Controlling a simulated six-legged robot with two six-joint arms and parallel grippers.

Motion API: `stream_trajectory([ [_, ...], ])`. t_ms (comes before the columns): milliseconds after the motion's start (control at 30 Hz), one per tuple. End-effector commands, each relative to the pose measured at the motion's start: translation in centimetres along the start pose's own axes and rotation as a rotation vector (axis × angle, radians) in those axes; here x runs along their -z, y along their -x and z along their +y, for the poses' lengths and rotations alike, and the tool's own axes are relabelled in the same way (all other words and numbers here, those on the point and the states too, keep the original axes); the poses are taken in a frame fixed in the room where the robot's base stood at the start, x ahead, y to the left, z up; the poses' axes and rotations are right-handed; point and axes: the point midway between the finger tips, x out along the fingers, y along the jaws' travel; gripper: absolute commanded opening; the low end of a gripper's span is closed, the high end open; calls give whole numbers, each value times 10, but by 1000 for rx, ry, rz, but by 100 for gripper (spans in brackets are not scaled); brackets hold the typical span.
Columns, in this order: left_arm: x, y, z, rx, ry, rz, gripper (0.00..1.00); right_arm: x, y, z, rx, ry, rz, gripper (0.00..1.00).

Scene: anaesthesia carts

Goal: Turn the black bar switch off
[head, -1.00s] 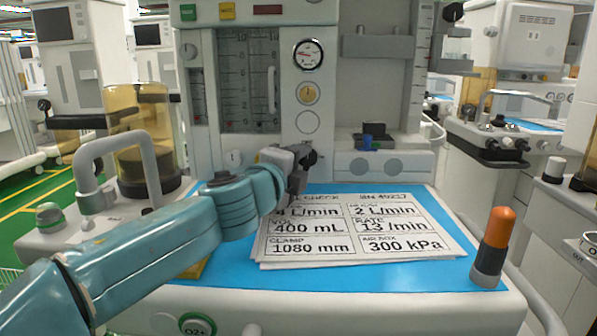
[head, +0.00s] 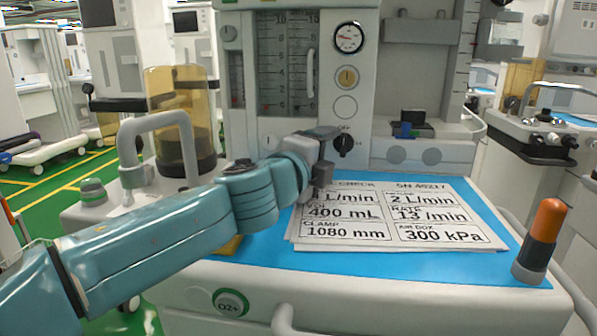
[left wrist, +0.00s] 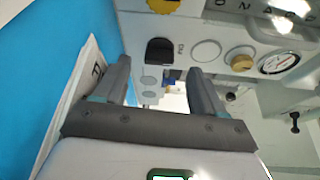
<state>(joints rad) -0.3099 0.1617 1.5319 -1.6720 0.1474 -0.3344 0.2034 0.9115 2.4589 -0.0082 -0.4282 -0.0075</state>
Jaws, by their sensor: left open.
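The black bar switch (head: 344,144) is a small dark knob on the white front panel, below a column of round fittings. In the left wrist view the black switch (left wrist: 160,50) shows beyond and between the fingertips, with small lettering beside it that I cannot read. My left gripper (head: 329,152) is just left of the switch in the head view, open and apparently apart from it. In the left wrist view the open jaws (left wrist: 160,68) are empty. My right gripper is in neither view.
Printed sheets (head: 350,233) lie on the blue worktop (head: 480,262) below the gripper. A gauge (head: 348,37) and a brass knob (head: 346,77) are above the switch. An orange-topped cylinder (head: 541,240) stands at the right; an amber canister (head: 183,105) is at the left.

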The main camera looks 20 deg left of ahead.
Motion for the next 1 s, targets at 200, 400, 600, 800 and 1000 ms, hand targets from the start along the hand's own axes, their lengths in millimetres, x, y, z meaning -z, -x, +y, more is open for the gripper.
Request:
stream_trajectory([
  [200, 0, 62, -2, 4, 0, 0, 70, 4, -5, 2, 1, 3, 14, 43],
  [400, 0, 104, -2, 3, -1, -1, 70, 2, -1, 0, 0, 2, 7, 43],
  [600, 0, 124, -1, 1, -1, 1, 70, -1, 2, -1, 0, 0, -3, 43],
  [800, 0, 127, 0, 1, -1, 0, 70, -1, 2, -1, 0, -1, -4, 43],
  [1000, 0, 127, 0, 1, -1, 0, 70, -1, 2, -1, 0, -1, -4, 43],
])
